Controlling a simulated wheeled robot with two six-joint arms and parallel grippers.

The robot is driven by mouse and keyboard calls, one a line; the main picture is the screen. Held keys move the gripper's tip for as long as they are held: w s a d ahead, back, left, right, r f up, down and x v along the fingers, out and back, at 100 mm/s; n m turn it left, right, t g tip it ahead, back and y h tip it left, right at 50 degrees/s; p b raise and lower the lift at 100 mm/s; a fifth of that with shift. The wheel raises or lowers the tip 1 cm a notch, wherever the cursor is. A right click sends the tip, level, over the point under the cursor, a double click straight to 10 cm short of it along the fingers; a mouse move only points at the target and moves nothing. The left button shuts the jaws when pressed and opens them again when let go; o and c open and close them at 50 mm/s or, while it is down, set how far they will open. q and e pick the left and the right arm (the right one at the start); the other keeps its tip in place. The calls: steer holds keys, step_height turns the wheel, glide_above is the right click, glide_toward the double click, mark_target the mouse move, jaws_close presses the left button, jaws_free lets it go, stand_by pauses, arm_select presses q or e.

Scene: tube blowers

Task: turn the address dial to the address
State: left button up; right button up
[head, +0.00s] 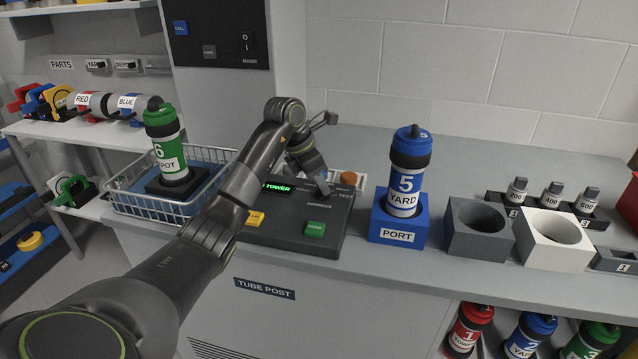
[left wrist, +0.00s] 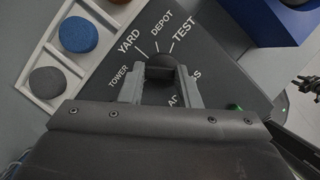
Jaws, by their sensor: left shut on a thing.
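The dark address dial (left wrist: 157,78) is on the console (head: 290,225), with TOWER, YARD, DEPOT and TEST printed around it. My left gripper (head: 318,182) reaches down onto the dial from above. In the left wrist view, its two grey fingers (left wrist: 158,90) are shut on the dial's knob, one on each side. The fingers hide part of the ADDRESS label, and I cannot tell the pointer's exact direction. The green display (head: 278,187) reads TOWER. A blue-capped tube (head: 405,182) marked 5 YARD stands upright in the blue PORT block (head: 398,232). My right gripper is not in view.
A green tube (head: 165,138) marked 6 stands in a wire basket (head: 150,205) left of the console. Yellow (head: 254,218) and green (head: 315,229) buttons are on the console front. Grey (head: 478,240) and white (head: 553,245) blocks with round holes stand right of the port.

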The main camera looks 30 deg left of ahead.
arm_select(q)
steer(key=shift+r, duration=0.1)
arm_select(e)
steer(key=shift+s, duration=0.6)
arm_select(q)
steer(key=o, duration=0.9)
steer(key=shift+o, duration=0.3)
steer(key=shift+s+a+r, duration=0.1)
steer(key=shift+a+r, duration=0.05)
steer(key=shift+r, duration=0.25)
steer(key=p+v, duration=0.6)
steer(key=v, duration=1)
steer(key=shift+s+r, duration=0.2)
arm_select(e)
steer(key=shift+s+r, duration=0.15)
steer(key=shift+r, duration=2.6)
arm_select(q)
steer(key=shift+f, duration=0.1)
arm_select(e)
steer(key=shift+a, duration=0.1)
